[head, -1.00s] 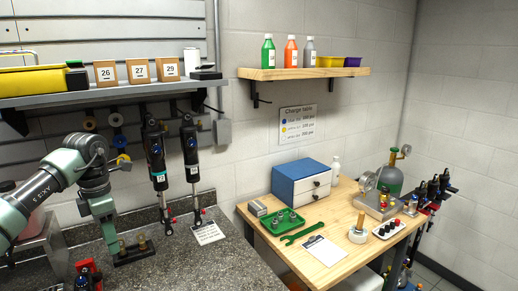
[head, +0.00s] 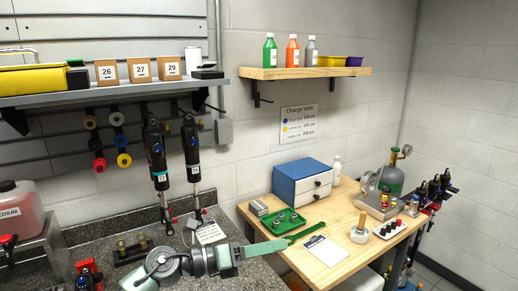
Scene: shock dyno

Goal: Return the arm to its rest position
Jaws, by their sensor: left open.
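My left arm's grey and green wrist shows at the bottom of the head view, low in front of the speckled bench (head: 100,232). My left gripper (head: 278,246) points right, seen edge-on, open, with nothing visible in it. Its tip appears beside the green wrench (head: 305,234) on the wooden table (head: 275,262); I cannot tell the gap in depth. The black block with brass fittings (head: 132,250) stands on the bench left of the wrist. Two black shock absorbers (head: 156,160) (head: 191,150) hang upright behind. My right gripper is out of view.
A jug of red liquid (head: 20,210) stands at the left. A green tray (head: 283,221), a clipboard (head: 325,250), a blue drawer box (head: 302,183) and a gas cylinder (head: 390,178) are on the wooden table. A grey shelf (head: 110,93) overhangs the bench.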

